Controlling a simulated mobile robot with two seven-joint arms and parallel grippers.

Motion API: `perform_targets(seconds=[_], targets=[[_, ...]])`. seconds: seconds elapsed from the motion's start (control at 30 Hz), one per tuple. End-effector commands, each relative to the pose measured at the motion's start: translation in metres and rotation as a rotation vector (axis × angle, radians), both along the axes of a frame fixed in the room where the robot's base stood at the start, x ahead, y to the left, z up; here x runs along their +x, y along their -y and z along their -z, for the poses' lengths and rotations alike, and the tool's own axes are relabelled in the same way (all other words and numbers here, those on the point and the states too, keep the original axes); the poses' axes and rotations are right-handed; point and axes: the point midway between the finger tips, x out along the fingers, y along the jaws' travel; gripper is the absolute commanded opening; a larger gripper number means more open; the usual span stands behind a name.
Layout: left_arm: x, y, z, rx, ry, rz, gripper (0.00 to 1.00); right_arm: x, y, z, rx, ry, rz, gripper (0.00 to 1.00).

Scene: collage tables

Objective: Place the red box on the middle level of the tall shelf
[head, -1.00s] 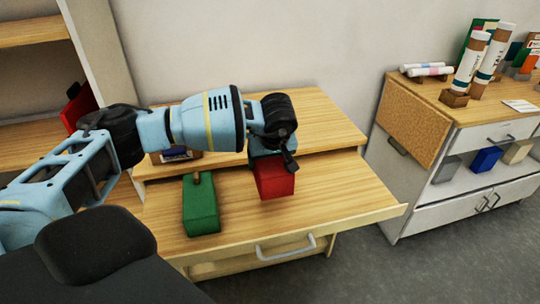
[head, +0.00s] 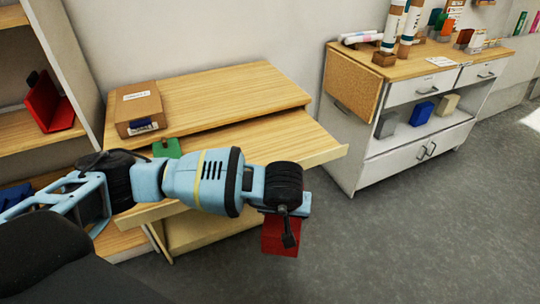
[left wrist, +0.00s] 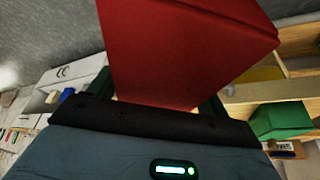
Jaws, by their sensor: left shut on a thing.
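The red box (head: 280,237) hangs below my left gripper (head: 285,207), in front of the drawer table and above the grey floor. My left gripper is shut on the red box, which also fills the upper middle of the left wrist view (left wrist: 180,50). The fingertips are mostly hidden by the wrist and the box. The tall shelf (head: 75,90) stands at the left edge of the head view. A red item (head: 48,105) with a dark part rests on one of its levels, and blue items (head: 15,195) sit lower down. My right gripper is not in view.
The wooden table (head: 220,95) has a pulled-out board (head: 310,148); a cardboard box (head: 138,108) stands on its top. A green box (head: 166,148) is partly behind my left arm. A white cabinet (head: 340,150) stands right. Open floor (head: 420,230) lies in front.

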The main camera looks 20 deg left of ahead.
Motion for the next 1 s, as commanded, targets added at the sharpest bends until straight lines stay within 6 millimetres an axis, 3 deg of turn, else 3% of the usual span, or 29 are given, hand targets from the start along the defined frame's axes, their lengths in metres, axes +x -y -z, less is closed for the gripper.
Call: perform_targets(seconds=[0.1,0.2,0.33,0.4,0.7,1.0], targets=[[-0.037,0.023,0.025,-0.004,-0.005,0.139,0.53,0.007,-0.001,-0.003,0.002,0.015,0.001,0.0],[-0.062,0.029,0.038,-0.003,-0.003,0.223,0.53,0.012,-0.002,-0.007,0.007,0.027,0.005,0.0],[-0.086,0.023,0.046,0.0,0.001,0.298,0.53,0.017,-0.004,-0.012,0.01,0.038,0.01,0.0],[-0.093,0.01,0.041,0.004,0.007,0.318,0.53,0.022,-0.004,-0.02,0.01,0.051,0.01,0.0],[-0.084,-0.045,-0.006,0.004,0.015,0.29,0.53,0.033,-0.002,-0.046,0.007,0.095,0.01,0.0],[-0.083,-0.056,-0.011,0.0,0.002,0.279,0.53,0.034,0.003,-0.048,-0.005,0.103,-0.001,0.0]])
